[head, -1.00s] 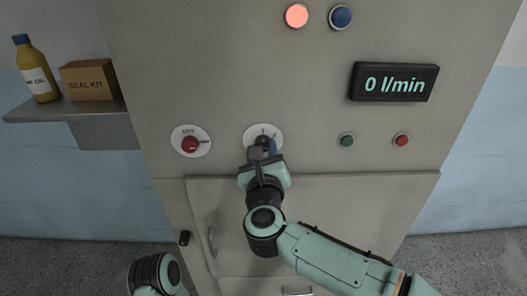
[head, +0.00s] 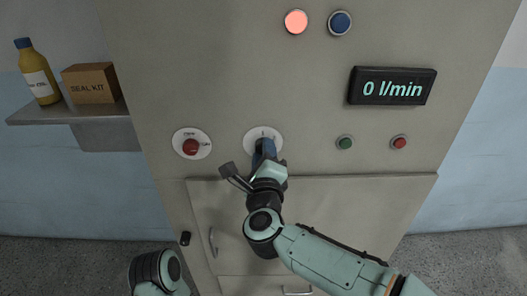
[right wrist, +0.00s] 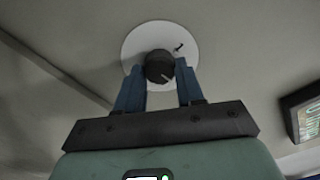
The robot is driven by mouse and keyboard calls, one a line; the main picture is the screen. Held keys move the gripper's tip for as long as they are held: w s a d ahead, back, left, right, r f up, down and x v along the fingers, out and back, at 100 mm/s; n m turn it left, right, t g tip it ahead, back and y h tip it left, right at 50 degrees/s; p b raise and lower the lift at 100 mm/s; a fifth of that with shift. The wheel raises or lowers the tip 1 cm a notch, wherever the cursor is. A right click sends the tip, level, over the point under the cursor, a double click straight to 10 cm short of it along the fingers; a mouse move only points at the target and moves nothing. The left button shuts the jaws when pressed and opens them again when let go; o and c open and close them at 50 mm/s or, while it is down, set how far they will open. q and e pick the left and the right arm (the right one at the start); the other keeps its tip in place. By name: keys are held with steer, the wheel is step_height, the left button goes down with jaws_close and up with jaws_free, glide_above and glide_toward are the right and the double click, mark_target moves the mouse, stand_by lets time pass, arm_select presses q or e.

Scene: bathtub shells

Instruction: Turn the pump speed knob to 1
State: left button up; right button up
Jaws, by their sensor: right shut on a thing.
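The pump speed knob (right wrist: 158,66) is black with a pale pointer line and sits on a round white dial plate (head: 263,137). In the head view my right gripper (head: 264,148) reaches up to this dial and hides most of the knob. In the right wrist view its blue fingers (right wrist: 161,71) are shut on the knob, one on each side. The pointer line slants to the lower right there. The dial's marks are too small or covered to read. Only part of my left arm shows, at the lower left; its gripper is out of view.
A red knob (head: 190,146) on another white plate is left of the dial. A green button (head: 345,142) and a red button (head: 399,142) are to its right. The display (head: 392,86) reads 0 l/min. A shelf (head: 68,112) holds a bottle and a box.

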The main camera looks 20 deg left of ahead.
arm_select(q)
steer(key=w+r+p, duration=0.3)
steer(key=r+p, duration=0.2)
steer(key=r, duration=0.1)
steer(key=shift+r+t+p, duration=0.3)
arm_select(e)
steer(key=shift+r+n, duration=0.15)
steer(key=shift+n, duration=7.85)
arm_select(q)
steer(key=shift+r, duration=0.1)
arm_select(e)
steer(key=o, duration=1)
steer(key=shift+o, duration=0.2)
